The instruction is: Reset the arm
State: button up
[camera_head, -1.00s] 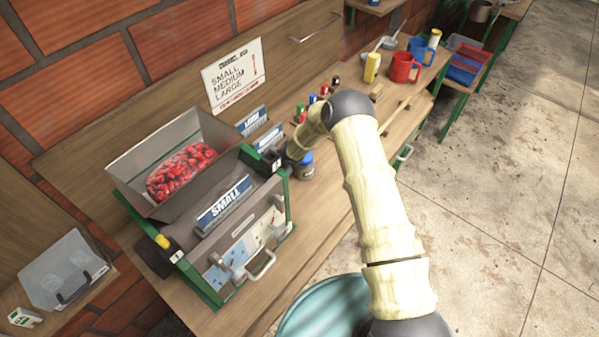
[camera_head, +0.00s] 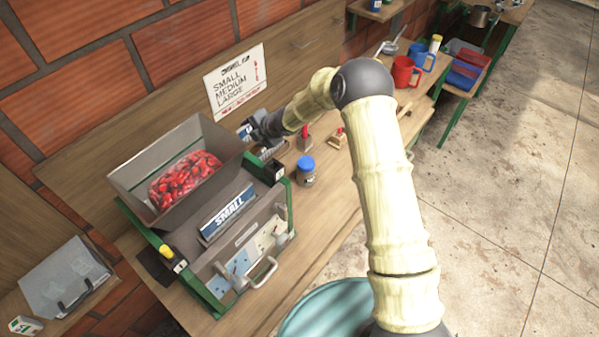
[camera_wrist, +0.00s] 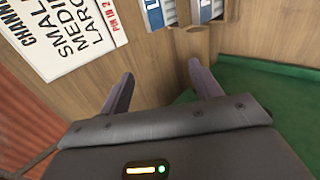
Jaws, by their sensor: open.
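My gripper (camera_wrist: 158,93) shows in the wrist view with its two fingers spread apart and nothing between them. It faces a wooden panel. In the head view my gripper end (camera_head: 256,127) is beside the far right corner of the pulper (camera_head: 222,262), close to the blue-and-white label plates. My arm reaches in from the lower right, over the bench, and bends at a dark joint. The pulper has a grey hopper holding red cherries (camera_head: 185,180) and a blue SMALL plate (camera_head: 228,212) on its front.
A blue-lidded jar (camera_head: 306,170) stands on the bench right of the pulper. A sign (camera_head: 236,82) is on the back panel. Red (camera_head: 404,72) and blue (camera_head: 422,56) mugs stand farther right. A green surface (camera_wrist: 270,90) fills the wrist view's right side. The bench front near the jar is clear.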

jog(key=shift+s+a+r, duration=0.2)
jog(key=shift+s+r, duration=0.1)
jog(key=shift+s, duration=0.3)
jog(key=shift+w+d+f, duration=0.1)
jog(key=shift+w, duration=0.05)
jog(key=s+d+r+m+h+b, duration=0.25)
jog(key=s+d+m, duration=0.35)
jog(key=d, duration=0.4)
jog(key=s+d+r+m+h+b, duration=0.2)
jog(key=s+d+r+m+h, duration=0.15)
jog(key=d+m, duration=0.55)
jog(key=s+d+m+g+b, duration=0.1)
jog(key=s+d+m, duration=0.3)
jog(key=s, duration=0.3)
jog(key=s+d+m+g+h+b, duration=0.1)
jog(key=s+d+m, duration=0.3)
jog(key=s, duration=0.3)
jog(key=s+d+m+g+b, duration=0.1)
jog(key=s+d+m, duration=0.3)
jog(key=s, duration=0.4)
jog(key=shift+d+m, duration=0.25)
jog(key=shift+m, duration=0.45)
